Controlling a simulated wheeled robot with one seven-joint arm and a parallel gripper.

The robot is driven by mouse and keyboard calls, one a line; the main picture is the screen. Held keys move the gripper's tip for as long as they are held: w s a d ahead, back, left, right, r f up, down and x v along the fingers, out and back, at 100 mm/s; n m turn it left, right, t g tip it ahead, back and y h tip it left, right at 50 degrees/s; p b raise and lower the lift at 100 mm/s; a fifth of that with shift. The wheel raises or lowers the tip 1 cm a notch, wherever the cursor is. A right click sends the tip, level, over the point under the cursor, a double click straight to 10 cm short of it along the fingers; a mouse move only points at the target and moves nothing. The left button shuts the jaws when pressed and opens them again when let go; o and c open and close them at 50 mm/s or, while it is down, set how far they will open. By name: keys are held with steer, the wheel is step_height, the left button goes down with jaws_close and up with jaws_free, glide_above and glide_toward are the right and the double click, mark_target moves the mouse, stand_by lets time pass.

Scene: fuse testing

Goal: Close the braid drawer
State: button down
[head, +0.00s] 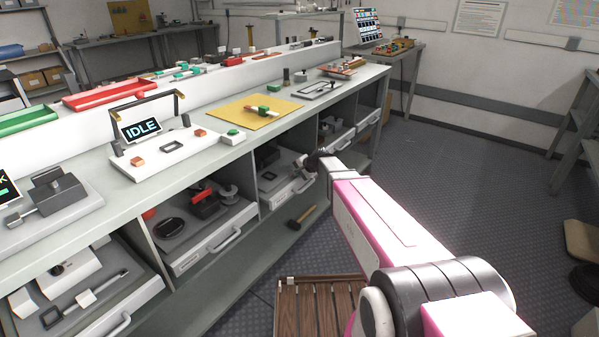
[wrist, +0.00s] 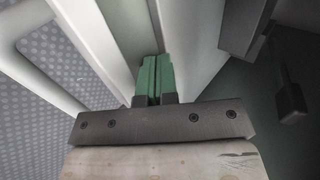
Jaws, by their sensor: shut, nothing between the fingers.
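Several shallow drawers with pale fronts and bar handles sit under the bench. I cannot read their labels, so I cannot tell which is the braid drawer. My gripper (head: 309,164) is at the front of the middle drawer (head: 282,186), which holds small dark items; the arm partly hides this drawer's right end. In the wrist view, my gripper's green fingers (wrist: 155,78) are together and empty. They are close to a pale drawer front (wrist: 191,42), with a light handle bar (wrist: 62,98) to the left. I cannot tell whether they touch the front.
The left drawers (head: 222,245) (head: 112,318) stand pulled out with tools in them. A slatted wooden surface (head: 318,305) is near the front. The floor (head: 450,170) on the right is clear.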

mark_target(286, 170)
steer(key=shift+a, duration=0.1)
steer(key=w+a, duration=0.2)
steer(key=a, duration=0.1)
steer(key=shift+w+a, duration=0.2)
steer(key=shift+w, duration=0.2)
steer(key=shift+s+d, duration=0.1)
steer(key=v, duration=1)
steer(key=shift+s+f, duration=0.15)
steer(key=shift+f, duration=0.05)
steer(key=s+d+f+n+g+h, duration=0.3)
steer(key=s+d, duration=0.5)
steer(key=s, duration=0.5)
steer(key=s+d+f+n+g+h, duration=0.2)
steer(key=s+d+f+n+h, duration=0.2)
steer(key=s+d, duration=0.4)
steer(key=s, duration=0.5)
steer(key=shift+d+f+n+g, duration=0.15)
steer(key=shift+f+n+g, duration=0.15)
steer(key=shift+g, duration=0.1)
